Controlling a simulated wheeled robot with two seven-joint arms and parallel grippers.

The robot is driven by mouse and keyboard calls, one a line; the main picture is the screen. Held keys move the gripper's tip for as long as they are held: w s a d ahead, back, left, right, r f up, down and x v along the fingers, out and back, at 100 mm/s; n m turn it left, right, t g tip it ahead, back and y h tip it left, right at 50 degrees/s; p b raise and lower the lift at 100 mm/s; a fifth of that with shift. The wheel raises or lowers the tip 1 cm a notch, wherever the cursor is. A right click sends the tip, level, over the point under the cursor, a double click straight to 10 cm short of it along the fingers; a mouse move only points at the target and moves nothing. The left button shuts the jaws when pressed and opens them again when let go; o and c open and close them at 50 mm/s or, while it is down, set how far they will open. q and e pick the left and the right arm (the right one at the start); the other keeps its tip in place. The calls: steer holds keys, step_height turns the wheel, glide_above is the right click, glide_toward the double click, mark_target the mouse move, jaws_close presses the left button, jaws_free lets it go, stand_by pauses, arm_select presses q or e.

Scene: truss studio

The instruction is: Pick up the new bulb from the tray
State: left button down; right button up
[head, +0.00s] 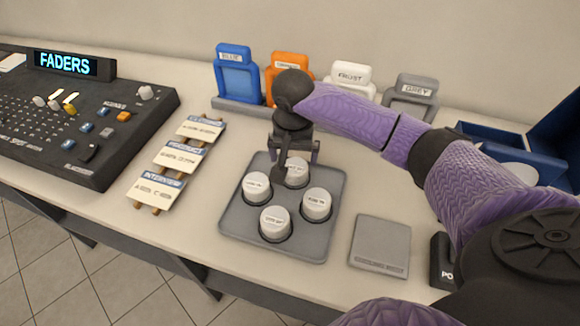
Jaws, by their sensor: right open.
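A grey tray (232,222) on the bench holds several short white round pieces with small dark labels: a left one (256,187), a front one (274,224), a right one (317,204) and a back one (296,172). The labels are too small to read, so I cannot tell which is the new bulb. My right gripper (298,158) points down at the tray's back edge, its fingers open around or just above the back piece. The gripper partly hides that piece, and I cannot tell whether they touch. My left gripper is out of view.
A fader console (75,120) and a rack of label cards (180,160) stand left. Blue (238,78), orange (288,66), frost and grey (410,95) frames stand behind. A flat grey pad (380,245) and dark block (441,262) lie right, with an open blue case (490,137) beyond.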

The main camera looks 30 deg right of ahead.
mark_target(296, 166)
steer(key=f+b, duration=0.1)
steer(key=f, duration=0.2)
steer(key=w+d+f+b, duration=0.1)
steer(key=f, duration=0.1)
steer(key=shift+d+f+b, duration=0.1)
steer(key=shift+f+b, duration=0.05)
steer(key=shift+b, duration=0.15)
steer(key=shift+f, duration=0.25)
steer(key=shift+r, duration=0.1)
steer(key=shift+c, duration=0.5)
steer(key=c, duration=1)
